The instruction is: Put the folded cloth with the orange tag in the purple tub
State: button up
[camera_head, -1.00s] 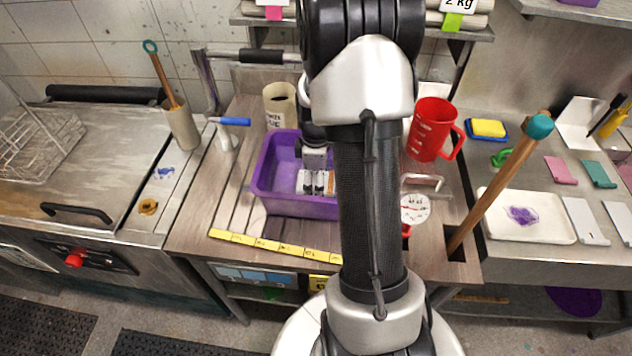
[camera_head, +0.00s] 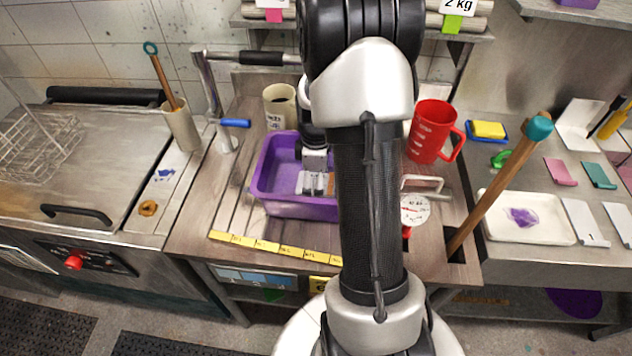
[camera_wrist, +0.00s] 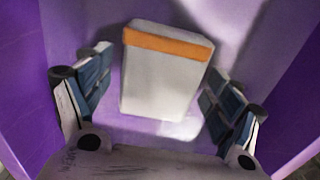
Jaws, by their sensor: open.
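The folded cloth (camera_wrist: 160,82) is a pale, block-like bundle with an orange tag (camera_wrist: 168,42) across its far end. In the wrist view it lies inside the purple tub (camera_wrist: 25,65), between my gripper's two spread fingers. A gap shows on its left; on its right the finger is close, and I cannot tell if it touches. My gripper (camera_head: 314,183) is open and reaches down into the purple tub (camera_head: 262,180), which also shows in the head view. My arm hides the tub's right side there.
A red jug (camera_head: 432,130) and a round dial scale (camera_head: 415,208) stand right of my arm. A cream container (camera_head: 279,105) stands behind the tub. A blue-handled tap or lever (camera_head: 235,123) is to the left. A yellow strip (camera_head: 268,246) runs along the front edge.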

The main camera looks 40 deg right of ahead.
notch_tip(320, 180, up, 12)
jog(key=p, duration=0.3)
jog(key=a+r+m+t, duration=0.1)
jog(key=a+r+m, duration=0.1)
jog(key=a+r, duration=0.5)
jog(key=s+a+r+m+t, duration=0.1)
jog(key=s+a+r+m, duration=0.2)
jog(key=s+a, duration=0.4)
jog(key=s+a+r+m+t, duration=0.2)
jog(key=s+a+r, duration=0.3)
jog(key=s+a, duration=0.3)
jog(key=shift+a+m+t, duration=0.3)
jog(key=shift+a+m, duration=0.2)
jog(key=shift+a, duration=0.5)
